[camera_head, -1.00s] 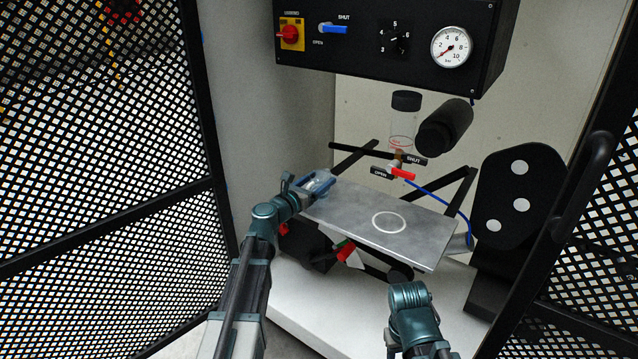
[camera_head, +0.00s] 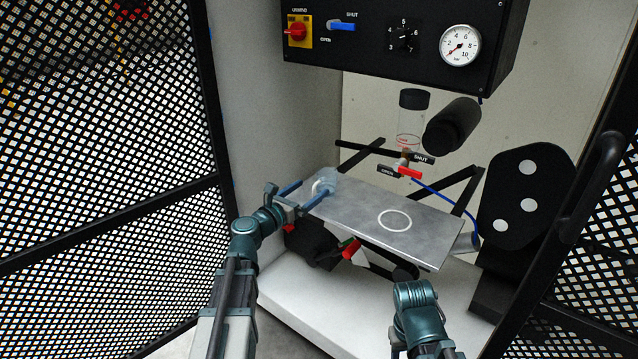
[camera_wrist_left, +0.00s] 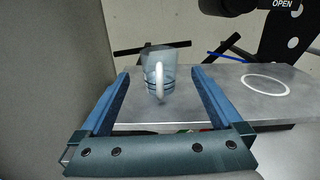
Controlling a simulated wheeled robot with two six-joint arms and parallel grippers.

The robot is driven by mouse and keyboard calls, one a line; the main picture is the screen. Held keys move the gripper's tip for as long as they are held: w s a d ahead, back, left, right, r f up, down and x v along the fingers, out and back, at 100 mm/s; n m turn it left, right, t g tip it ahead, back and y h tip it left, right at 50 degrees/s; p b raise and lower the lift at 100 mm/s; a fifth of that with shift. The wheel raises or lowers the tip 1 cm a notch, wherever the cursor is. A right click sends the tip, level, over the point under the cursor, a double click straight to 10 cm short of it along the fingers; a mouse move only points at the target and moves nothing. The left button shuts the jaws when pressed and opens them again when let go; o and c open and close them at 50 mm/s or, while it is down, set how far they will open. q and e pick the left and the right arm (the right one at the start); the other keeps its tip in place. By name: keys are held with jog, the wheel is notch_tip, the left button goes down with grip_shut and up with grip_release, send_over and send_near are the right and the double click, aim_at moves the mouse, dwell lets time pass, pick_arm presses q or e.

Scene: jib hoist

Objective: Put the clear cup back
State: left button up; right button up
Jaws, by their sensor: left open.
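The clear cup (camera_head: 327,181) stands upright on the grey metal shelf (camera_head: 358,213), near its left end. In the left wrist view the cup (camera_wrist_left: 153,66) shows a white handle facing me and dark bands near its base. My left gripper (camera_head: 312,188) is open, with its two blue fingers pointing at the cup from the front left. In the left wrist view the cup appears between the fingertips or just beyond them, with gaps on both sides. A white ring mark (camera_head: 394,220) on the shelf is empty. Part of my right arm shows at lower right, but its gripper does not.
A control box (camera_head: 395,40) with a gauge hangs above the shelf. A clear bowl with a black top (camera_head: 411,115), a black cylinder (camera_head: 453,125) and a red-handled valve (camera_head: 408,172) are behind it. Mesh panels (camera_head: 95,180) stand at both sides.

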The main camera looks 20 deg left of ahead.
pick_arm(q)
jog(key=shift+v, duration=2)
